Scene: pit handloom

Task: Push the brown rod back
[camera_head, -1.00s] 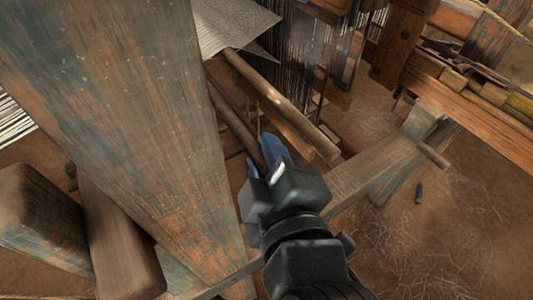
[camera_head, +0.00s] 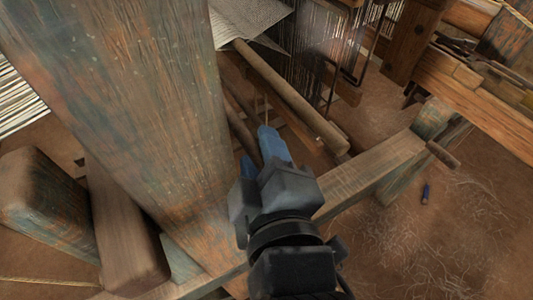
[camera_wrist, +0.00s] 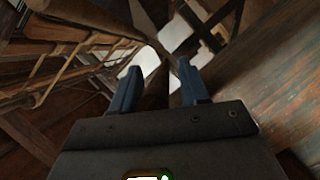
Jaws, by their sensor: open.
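Several brown rods are in the head view, and I cannot tell which one the task means. A long light-brown rod (camera_head: 290,95) slopes from the cloth down to the right, past my fingertips. A darker brown rod (camera_head: 241,131) lies below and left of it, partly hidden by my gripper. A short brown peg (camera_head: 443,155) sticks out of the frame beam at the right. My gripper (camera_head: 259,152) is open, its blue fingers pointing into the loom by the darker rod; contact is unclear. In the wrist view my gripper (camera_wrist: 158,68) shows nothing clearly between its fingers.
A wide weathered post (camera_head: 130,110) stands close at the left. A wooden beam (camera_head: 370,170) crosses just right of my gripper. Warp threads (camera_head: 310,45) hang behind.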

